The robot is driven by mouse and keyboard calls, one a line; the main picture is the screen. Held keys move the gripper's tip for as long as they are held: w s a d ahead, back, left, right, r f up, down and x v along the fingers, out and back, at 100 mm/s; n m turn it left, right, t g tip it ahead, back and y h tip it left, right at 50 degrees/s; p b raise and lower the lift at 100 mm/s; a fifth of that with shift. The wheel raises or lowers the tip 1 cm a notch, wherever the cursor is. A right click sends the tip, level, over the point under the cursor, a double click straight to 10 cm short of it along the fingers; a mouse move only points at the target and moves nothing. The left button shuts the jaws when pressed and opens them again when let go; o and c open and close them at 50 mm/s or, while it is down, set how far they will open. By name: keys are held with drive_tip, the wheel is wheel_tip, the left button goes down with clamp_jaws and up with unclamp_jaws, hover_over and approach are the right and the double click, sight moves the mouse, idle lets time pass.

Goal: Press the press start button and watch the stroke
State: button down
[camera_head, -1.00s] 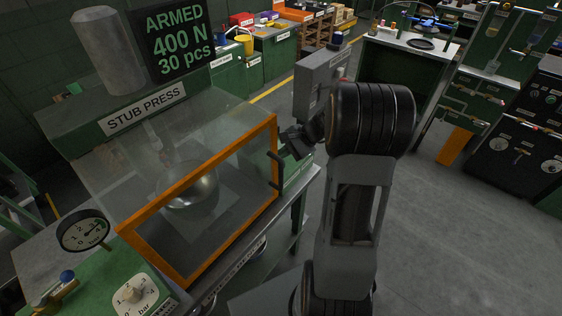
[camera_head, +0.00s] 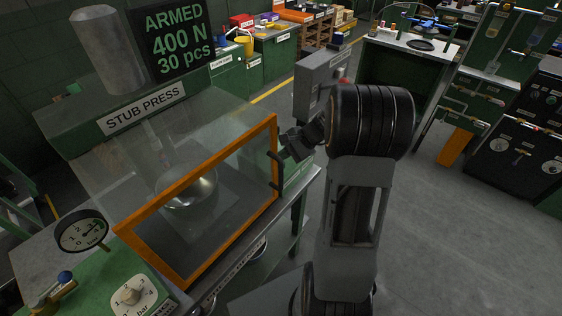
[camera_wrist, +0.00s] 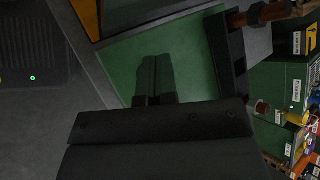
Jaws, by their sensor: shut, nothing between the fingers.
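The stub press (camera_head: 140,108) stands at the left in the head view, with a clear guard in an orange frame (camera_head: 200,195). A shiny metal bowl (camera_head: 190,190) sits inside under the ram. The sign (camera_head: 175,40) reads ARMED, 400 N, 30 pcs. My gripper (camera_head: 287,150) is beside the guard's right edge, near its dark handle (camera_head: 275,170). In the wrist view my gripper (camera_wrist: 153,72) is shut and empty over a green surface (camera_wrist: 175,55). I cannot make out the start button; my gripper and arm hide part of that area.
A grey box (camera_head: 318,80) with a small red part stands behind my arm. A pressure gauge (camera_head: 82,231) and a bar dial (camera_head: 134,296) are at the front left. Benches line the back. Open floor (camera_head: 455,230) lies to the right.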

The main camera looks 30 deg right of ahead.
drive_tip(key=shift+f, duration=0.35)
drive_tip(key=shift+r, duration=0.1)
idle(0.4)
drive_tip(key=shift+r+p, duration=0.65)
drive_tip(key=shift+r, duration=0.3)
drive_tip(key=shift+r+p, duration=1.95)
drive_tip(key=shift+r, duration=0.6)
